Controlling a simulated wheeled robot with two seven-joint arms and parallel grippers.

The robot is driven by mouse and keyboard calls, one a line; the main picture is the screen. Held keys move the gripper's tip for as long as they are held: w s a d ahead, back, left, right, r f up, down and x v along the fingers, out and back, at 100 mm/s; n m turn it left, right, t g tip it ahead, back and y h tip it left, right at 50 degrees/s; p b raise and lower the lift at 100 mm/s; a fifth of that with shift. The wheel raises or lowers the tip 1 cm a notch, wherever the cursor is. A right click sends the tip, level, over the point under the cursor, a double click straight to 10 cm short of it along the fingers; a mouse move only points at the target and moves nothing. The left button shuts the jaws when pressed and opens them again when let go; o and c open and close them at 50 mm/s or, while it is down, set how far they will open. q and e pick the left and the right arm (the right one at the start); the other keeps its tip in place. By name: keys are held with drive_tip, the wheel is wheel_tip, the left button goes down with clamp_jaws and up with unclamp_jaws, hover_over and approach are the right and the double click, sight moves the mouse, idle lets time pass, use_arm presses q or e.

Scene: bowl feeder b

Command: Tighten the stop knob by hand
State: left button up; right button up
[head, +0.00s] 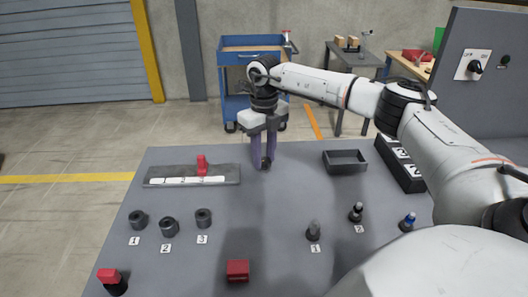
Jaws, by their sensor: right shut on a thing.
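My right gripper (264,160) reaches down from above at the far middle of the table. It is shut on a small dark thing (266,164), which looks like the stop knob. The fingers hide most of it. This is just past the right end of a grey rail plate (230,178) with a white scale strip. A red stop piece (202,165) stands upright on the plate, left of the gripper. I cannot tell whether the dark thing touches the plate. My left gripper is not in view.
Several black round parts (168,227) stand at the left by number labels. Smaller pegs (356,212) stand at the right. A red block (238,270) and a red-topped part (110,280) are in front. A black tray (345,161) lies right of the gripper.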

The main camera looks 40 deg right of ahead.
sight(265, 160)
drive_tip(key=m, duration=0.5)
drive_tip(key=shift+m, duration=0.3)
drive_tip(key=m, duration=0.5)
drive_tip(key=shift+d+r+m, duration=0.1)
drive_tip(key=shift+d+m, duration=0.05)
drive_tip(key=shift+m, duration=0.15)
drive_tip(key=o, duration=0.8)
drive_tip(key=shift+o, duration=1.2)
wheel_tip(265, 160, up, 10)
drive_tip(key=b, duration=0.1)
drive_tip(key=shift+r, duration=0.15)
drive_tip(key=shift+s, duration=0.1)
